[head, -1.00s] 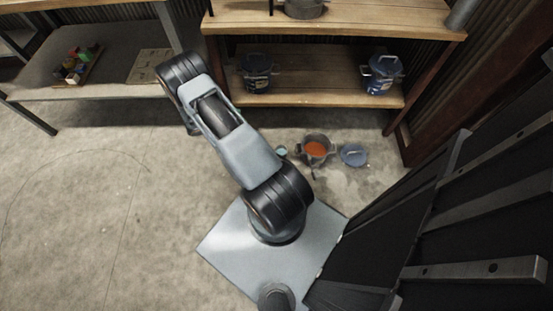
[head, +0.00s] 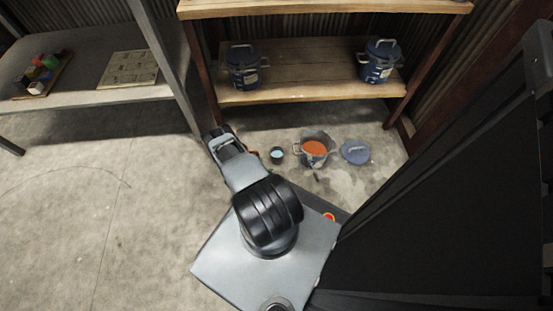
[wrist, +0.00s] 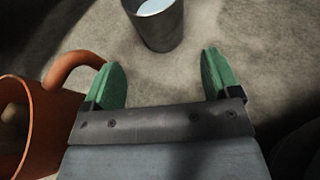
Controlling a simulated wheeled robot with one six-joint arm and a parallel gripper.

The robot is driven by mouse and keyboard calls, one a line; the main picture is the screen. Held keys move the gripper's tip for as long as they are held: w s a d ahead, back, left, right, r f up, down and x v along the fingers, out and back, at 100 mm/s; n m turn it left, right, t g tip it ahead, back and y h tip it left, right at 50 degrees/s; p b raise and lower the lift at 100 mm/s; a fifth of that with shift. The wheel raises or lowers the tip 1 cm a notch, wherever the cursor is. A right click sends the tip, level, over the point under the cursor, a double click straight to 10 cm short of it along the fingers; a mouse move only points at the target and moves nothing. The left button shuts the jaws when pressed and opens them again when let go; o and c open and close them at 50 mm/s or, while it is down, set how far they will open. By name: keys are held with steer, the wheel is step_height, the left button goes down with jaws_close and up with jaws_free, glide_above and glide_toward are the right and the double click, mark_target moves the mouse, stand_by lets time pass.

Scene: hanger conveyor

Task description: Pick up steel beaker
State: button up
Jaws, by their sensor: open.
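The steel beaker (wrist: 158,30) is a grey metal cylinder holding pale blue liquid. It stands upright on the concrete floor, just ahead of my gripper (wrist: 163,68) at the top of the wrist view. It also shows in the head view (head: 277,156), left of a pot. My gripper has two green fingers spread apart with nothing between them. The beaker is beyond the fingertips, apart from them. In the head view my arm hides most of the gripper.
An orange handled vessel (wrist: 50,120) is close on the gripper's left. A pot with orange contents (head: 315,149) and a blue lid (head: 355,152) are right of the beaker. Blue pots (head: 246,68) (head: 380,64) stand on the wooden shelf (head: 315,88) behind. A grey table (head: 75,95) stands left.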

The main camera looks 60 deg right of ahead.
mark_target(272, 160)
steer(key=b+x, duration=0.1)
steer(key=x, duration=0.2)
steer(key=shift+s+d+f, duration=0.1)
steer(key=shift+d+f, duration=0.1)
steer(key=shift+d, duration=0.05)
steer(key=b+x, duration=0.2)
steer(key=x, duration=0.2)
steer(key=shift+d+f, duration=0.15)
steer(key=shift+d, duration=0.1)
steer(key=shift+d+b, duration=0.3)
steer(key=shift+d, duration=0.05)
steer(key=shift+c, duration=0.4)
steer(key=c, duration=0.7)
